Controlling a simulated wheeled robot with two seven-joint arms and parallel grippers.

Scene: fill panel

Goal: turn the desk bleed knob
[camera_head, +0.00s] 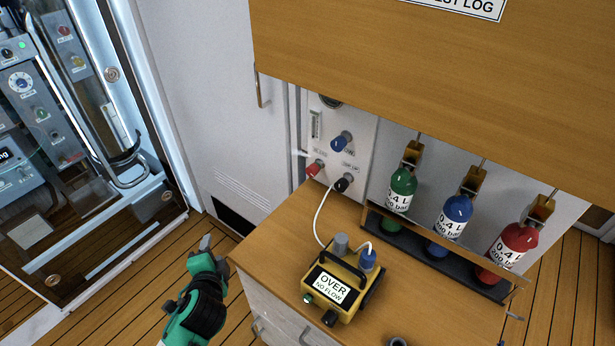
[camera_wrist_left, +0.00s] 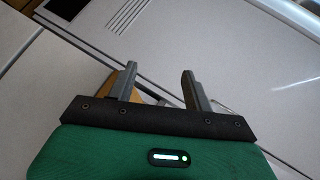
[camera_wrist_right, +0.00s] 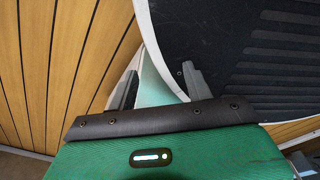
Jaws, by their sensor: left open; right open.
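Several knobs are in the head view, and I cannot tell which is the bleed knob. The white wall panel (camera_head: 325,133) behind the desk (camera_head: 284,225) carries a blue knob (camera_head: 341,140), a red knob (camera_head: 315,169) and a black knob (camera_head: 343,183). The yellow device (camera_head: 352,289) on the desk has a grey knob (camera_head: 341,243), a blue fitting (camera_head: 368,259) and a black knob (camera_head: 329,318). My left gripper (camera_head: 212,247) is open and empty, left of the desk's edge. My right gripper (camera_wrist_right: 160,72) is open, seen only in its wrist view, beside a dark ribbed surface.
Green (camera_head: 402,188), blue (camera_head: 454,216) and red (camera_head: 511,245) bottles stand in a rack at the desk's back right. A wooden cabinet (camera_head: 420,65) overhangs the desk. A white hose (camera_head: 319,215) runs from the panel to the device. A glass-fronted cabinet stands left.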

